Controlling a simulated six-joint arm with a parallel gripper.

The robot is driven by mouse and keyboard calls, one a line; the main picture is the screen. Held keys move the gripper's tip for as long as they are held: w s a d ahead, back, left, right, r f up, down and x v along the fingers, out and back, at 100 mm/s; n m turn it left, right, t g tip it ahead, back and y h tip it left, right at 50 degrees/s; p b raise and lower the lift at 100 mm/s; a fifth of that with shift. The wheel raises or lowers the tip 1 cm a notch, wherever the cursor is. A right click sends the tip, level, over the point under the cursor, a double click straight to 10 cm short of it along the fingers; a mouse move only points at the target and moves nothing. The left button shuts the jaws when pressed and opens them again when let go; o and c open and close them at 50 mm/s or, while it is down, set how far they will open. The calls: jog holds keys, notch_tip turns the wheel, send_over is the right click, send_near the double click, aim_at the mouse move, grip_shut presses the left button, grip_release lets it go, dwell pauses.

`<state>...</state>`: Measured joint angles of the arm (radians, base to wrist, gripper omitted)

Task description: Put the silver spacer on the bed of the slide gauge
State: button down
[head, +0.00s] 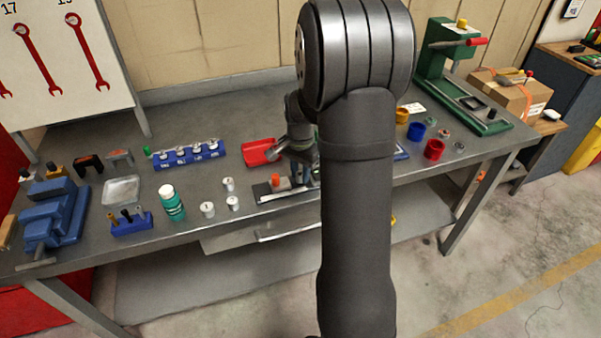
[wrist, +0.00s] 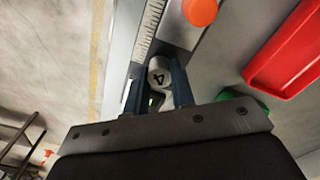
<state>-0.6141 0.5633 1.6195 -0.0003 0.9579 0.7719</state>
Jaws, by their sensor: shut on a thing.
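The silver spacer (wrist: 159,74), a short pale cylinder with a dark "4" on its end, is between the two fingers of my gripper (wrist: 161,84) in the wrist view. The gripper is shut on it. The slide gauge (head: 268,193) lies near the table's front edge in the head view, with an orange knob (head: 275,181). Its scale (wrist: 149,30) shows just beyond the spacer in the wrist view. I cannot tell whether the spacer touches the bed. In the head view my arm hides the gauge's right part and the fingertips.
A red tray (head: 259,152) lies behind the gauge. Several white cylinders, one of them here (head: 228,184), and a green bottle (head: 173,203) stand to its left. A blue rack (head: 190,157) is at the back. Blue (head: 417,131) and red cups (head: 434,149) stand right of my arm.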

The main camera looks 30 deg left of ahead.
aim_at(301, 173)
jog(key=shift+f, duration=0.25)
jog(key=c, duration=1.2)
grip_release()
jog(key=shift+f, duration=0.15)
jog(key=shift+c, duration=0.2)
notch_tip(301, 173, up, 12)
jog(key=shift+r, duration=0.2)
jog(key=shift+f, duration=0.1)
jog(key=shift+f, duration=4.25)
jog(key=shift+f, duration=0.1)
